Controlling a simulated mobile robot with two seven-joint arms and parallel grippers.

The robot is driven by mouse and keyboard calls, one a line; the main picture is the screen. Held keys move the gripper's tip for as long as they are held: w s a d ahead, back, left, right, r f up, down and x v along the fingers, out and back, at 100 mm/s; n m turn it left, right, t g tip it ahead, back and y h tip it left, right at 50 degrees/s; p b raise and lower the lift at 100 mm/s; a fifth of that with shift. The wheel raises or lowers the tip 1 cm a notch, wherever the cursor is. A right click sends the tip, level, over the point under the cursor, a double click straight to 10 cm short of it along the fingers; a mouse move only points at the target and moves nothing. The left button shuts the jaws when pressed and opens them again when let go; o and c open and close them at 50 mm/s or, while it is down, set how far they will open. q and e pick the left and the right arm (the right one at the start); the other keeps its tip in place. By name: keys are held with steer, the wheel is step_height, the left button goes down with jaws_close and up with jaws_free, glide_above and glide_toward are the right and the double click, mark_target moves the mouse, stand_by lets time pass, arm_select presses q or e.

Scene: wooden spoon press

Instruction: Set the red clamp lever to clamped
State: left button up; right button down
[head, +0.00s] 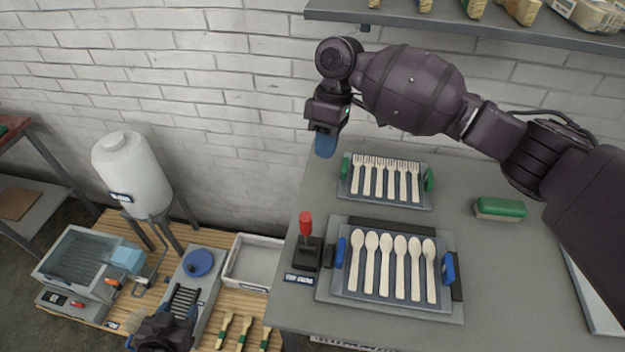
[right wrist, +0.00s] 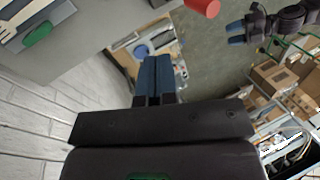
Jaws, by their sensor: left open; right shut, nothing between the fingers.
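The red clamp lever (head: 305,225) stands roughly upright on a black base (head: 307,254) at the left edge of the grey bench, beside the spoon tray (head: 388,302). Its red end (right wrist: 203,7) also shows at the top of the right wrist view. My right gripper (head: 326,143) is shut and empty, pointing down above the bench's back left, behind and above the lever. Its blue fingers (right wrist: 152,78) touch each other in the right wrist view. My left gripper (head: 162,331) is low at the bottom left, apart from the lever; its open fingers (right wrist: 236,33) show in the right wrist view.
A fork tray (head: 386,202) with green handles lies behind the spoon tray. A green brush (head: 500,208) lies to the right. A shelf (head: 440,32) overhangs the back. A white tank (head: 132,175) and a wooden-topped lower table (head: 215,236) stand left.

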mark_target(307, 232)
steer(key=s+a+f+p, duration=0.1)
steer(key=s+a+f, duration=0.1)
steer(key=s+f, duration=0.5)
steer(key=shift+a+f, duration=0.4)
steer(key=shift+f, duration=0.9)
